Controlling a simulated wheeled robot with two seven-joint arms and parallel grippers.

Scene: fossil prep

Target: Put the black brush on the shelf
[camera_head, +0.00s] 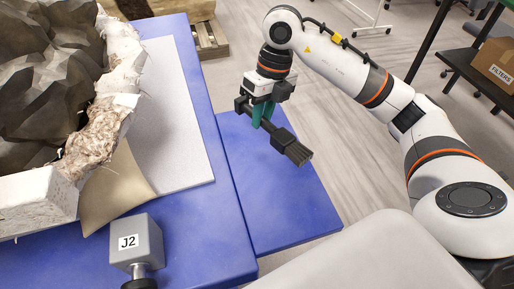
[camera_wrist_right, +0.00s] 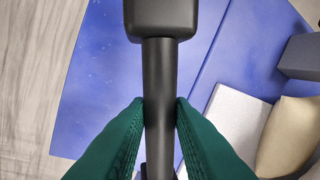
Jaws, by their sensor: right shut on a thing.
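The black brush (camera_head: 283,141) is held in the air by my right gripper (camera_head: 263,114), above the lower blue surface. Its dark bristles point to the lower right in the head view. In the right wrist view the green fingers of my right gripper (camera_wrist_right: 161,108) close on both sides of the brush's black handle (camera_wrist_right: 159,75). The brush's wide ferrule is at the top of that view, and its bristles are out of that frame. A dark shelf rack (camera_head: 459,62) stands at the upper right of the head view. My left gripper is not in view.
A blue table (camera_head: 190,245) bears a large plaster-jacketed fossil (camera_head: 104,127), a pale mat (camera_head: 180,150) and a grey block marked J2 (camera_head: 137,242). The lower blue surface (camera_head: 285,205) is bare. A cardboard FILTERS box (camera_head: 495,62) sits on the rack.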

